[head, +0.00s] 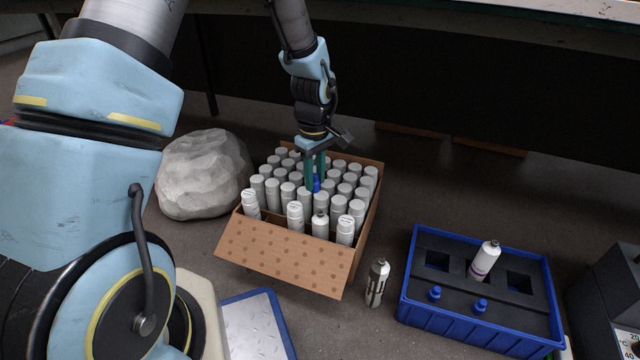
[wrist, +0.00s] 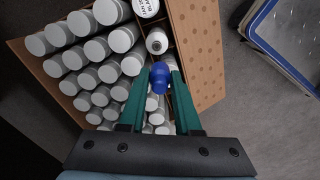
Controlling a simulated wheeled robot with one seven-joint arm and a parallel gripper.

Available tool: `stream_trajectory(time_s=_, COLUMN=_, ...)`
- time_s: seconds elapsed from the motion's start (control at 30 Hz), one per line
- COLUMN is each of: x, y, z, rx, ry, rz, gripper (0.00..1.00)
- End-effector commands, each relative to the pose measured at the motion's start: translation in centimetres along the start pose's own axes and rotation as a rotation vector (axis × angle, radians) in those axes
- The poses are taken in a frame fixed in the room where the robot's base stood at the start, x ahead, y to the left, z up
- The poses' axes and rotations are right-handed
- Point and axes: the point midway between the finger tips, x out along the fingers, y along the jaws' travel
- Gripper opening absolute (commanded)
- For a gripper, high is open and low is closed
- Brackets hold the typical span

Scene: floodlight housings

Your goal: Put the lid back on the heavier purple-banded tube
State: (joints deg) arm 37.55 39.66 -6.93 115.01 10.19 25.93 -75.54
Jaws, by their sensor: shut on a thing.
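My gripper (head: 316,172) points down over the carton, its green fingers shut on a small blue lid (wrist: 160,76). The lid also shows between the fingertips in the head view (head: 316,184). A white tube with a purple band (head: 485,260) stands tilted in the blue tray (head: 480,335) at the right, well away from my gripper. Two blue lids, a left one (head: 435,293) and a right one (head: 480,305), sit in the front of that tray. Only one purple-banded tube can be made out; its weight cannot be seen.
The open cardboard carton (head: 280,255) is packed with white-capped tubes; one without a cap shows near the lid in the wrist view (wrist: 157,41). A grey-brown can (head: 377,283) stands between carton and tray. A pale rock (head: 203,173) lies left. A dark bench is behind.

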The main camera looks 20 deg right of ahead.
Motion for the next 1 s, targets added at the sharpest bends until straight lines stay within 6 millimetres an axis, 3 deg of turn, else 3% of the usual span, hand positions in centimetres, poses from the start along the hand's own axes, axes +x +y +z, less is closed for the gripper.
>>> stream_trajectory(time_s=0.1, x=0.4, y=0.6, z=1.0, rx=-0.013, ry=0.000, rz=0.000, gripper=0.00)
stream_trajectory(time_s=0.37, x=1.2, y=0.7, z=1.2, rx=-0.020, ry=0.000, rz=0.000, gripper=0.00)
stream_trajectory(time_s=1.0, x=6.4, y=0.7, z=1.2, rx=-0.019, ry=0.000, rz=0.000, gripper=0.00)
